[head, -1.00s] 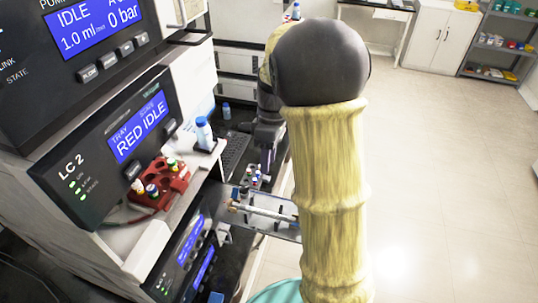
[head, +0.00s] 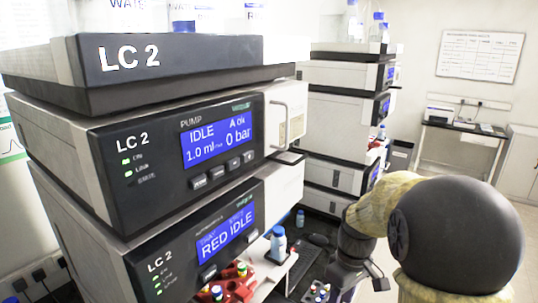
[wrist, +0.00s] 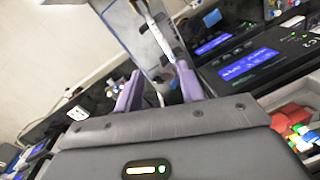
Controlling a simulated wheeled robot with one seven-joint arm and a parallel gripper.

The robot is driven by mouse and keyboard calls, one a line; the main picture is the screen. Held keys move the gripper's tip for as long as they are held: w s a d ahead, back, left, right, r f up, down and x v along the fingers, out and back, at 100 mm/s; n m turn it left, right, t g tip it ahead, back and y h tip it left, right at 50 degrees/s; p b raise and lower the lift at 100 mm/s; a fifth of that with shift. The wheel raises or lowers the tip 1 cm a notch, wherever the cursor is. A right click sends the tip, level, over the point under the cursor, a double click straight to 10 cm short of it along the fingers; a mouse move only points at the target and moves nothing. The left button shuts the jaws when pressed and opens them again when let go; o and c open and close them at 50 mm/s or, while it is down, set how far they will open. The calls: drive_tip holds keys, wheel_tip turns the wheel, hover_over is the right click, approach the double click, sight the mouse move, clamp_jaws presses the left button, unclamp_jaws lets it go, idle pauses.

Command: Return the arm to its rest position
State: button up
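My gripper (wrist: 158,86) shows in the wrist view with its two purple fingers apart. I see nothing held between them. Beyond the fingers is a shiny metal plate (wrist: 150,45) with a slim column (wrist: 162,28) on it; how far off it is I cannot tell. In the head view my arm, in a pale yellow cover with a dark round joint, fills the lower right. Its dark wrist part reaches down beside the instrument stack, and the fingers are hidden there.
The LC 2 stack (head: 120,165) stands close on the left, its display reading RED IDLE. A red vial rack (head: 228,287) and a blue-capped bottle (head: 278,244) sit by it. A second stack (head: 345,100) stands behind. A printer (head: 441,114) is on a far table.

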drive_tip(key=s+a+f+m+t+h, duration=0.1)
drive_tip(key=s+a+f+m+t, duration=0.1)
drive_tip(key=s+m, duration=0.5)
drive_tip(key=shift+s+f+t, duration=0.75)
drive_tip(key=shift+f+t, duration=0.05)
drive_tip(key=shift+f, duration=0.05)
drive_tip(key=shift+a, duration=0.15)
